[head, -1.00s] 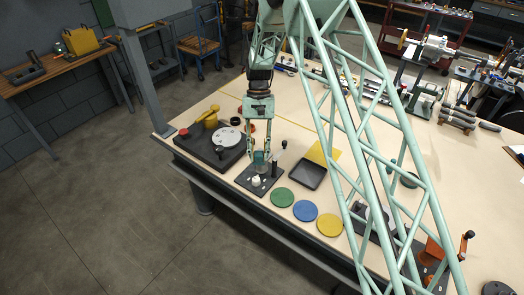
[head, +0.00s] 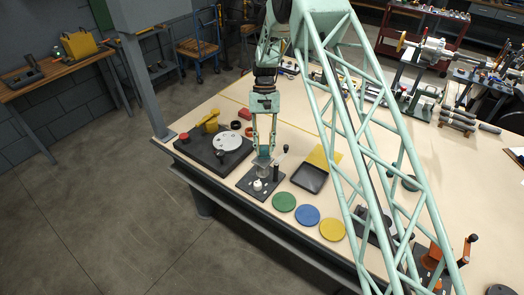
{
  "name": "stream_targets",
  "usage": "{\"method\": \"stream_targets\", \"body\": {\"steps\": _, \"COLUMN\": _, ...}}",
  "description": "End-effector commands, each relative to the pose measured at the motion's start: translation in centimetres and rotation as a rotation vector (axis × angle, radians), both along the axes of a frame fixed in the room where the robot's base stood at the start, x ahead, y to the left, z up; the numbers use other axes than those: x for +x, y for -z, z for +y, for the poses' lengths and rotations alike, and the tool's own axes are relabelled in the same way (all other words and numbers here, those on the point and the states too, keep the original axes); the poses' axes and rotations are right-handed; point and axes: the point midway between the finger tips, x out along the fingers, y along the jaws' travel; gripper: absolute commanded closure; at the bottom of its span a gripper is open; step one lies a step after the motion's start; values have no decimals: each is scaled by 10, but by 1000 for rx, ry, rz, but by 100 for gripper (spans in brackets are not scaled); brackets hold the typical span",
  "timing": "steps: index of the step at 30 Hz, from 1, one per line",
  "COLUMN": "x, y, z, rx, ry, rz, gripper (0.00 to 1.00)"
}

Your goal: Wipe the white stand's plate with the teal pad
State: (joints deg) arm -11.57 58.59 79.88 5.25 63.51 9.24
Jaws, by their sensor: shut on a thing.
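My gripper (head: 264,152) points down above a dark square board (head: 247,186) near the table's front edge. Its fingers are closed on the small teal pad (head: 262,160), which is partly hidden between them. Just below the pad is a greyish upright piece (head: 262,170) on the board; whether the pad touches it is too small to tell. A small white piece (head: 258,185) and a black post (head: 276,172) also stand on this board. A white round plate (head: 227,140) lies on a larger dark base left of my gripper, apart from it. I cannot tell which white piece is the stand.
The larger dark base (head: 205,157) carries a yellow part (head: 208,122) and a red knob (head: 184,136). Right of the board are a black tray (head: 310,178) and green (head: 284,201), blue (head: 307,215) and yellow (head: 331,228) discs. My lattice arm link crosses the right side.

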Motion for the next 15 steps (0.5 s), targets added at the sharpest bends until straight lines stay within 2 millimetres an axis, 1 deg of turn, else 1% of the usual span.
{"method": "stream_targets", "body": {"steps": 4, "x": 6, "y": 1, "z": -5, "rx": 1, "ry": 1, "rz": -1, "gripper": 89}}
{"method": "stream_targets", "body": {"steps": 15, "x": -12, "y": 1, "z": 4, "rx": 0, "ry": 6, "rz": 0, "gripper": 89}}
